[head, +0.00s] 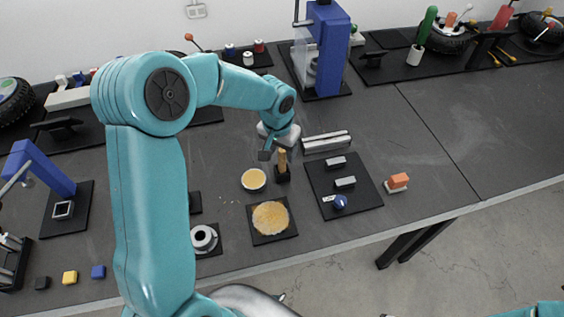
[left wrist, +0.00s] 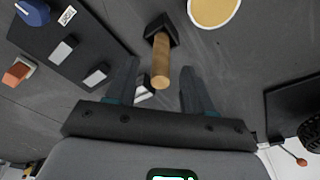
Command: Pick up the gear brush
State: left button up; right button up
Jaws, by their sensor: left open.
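The likely gear brush is a light wooden handle (head: 282,160) standing upright in a small black holder (head: 283,175) on the dark table; its bristles cannot be seen. The handle also shows in the left wrist view (left wrist: 161,62), pointing toward the camera, with its black holder (left wrist: 160,29) behind it. My left gripper (head: 272,150) is right beside the handle in the head view. In the left wrist view its two fingers are apart, with the handle's end showing between them and no visible contact. My right gripper is out of view.
A yellow-filled dish (head: 253,180) and a black square plate with a round golden disc (head: 270,217) are near the holder. To the right are a black board (head: 365,205) with grey blocks and a blue knob, and an orange-and-white block (head: 397,182).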

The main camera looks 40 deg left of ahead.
pick_arm(q)
jog(key=f, duration=0.2)
jog(key=shift+w+f, duration=0.2)
jog(key=shift+f, duration=0.1)
grip_shut()
notch_tip(320, 180, up, 20)
dwell(0.4)
jog(key=c, duration=0.7)
grip_release()
grip_shut()
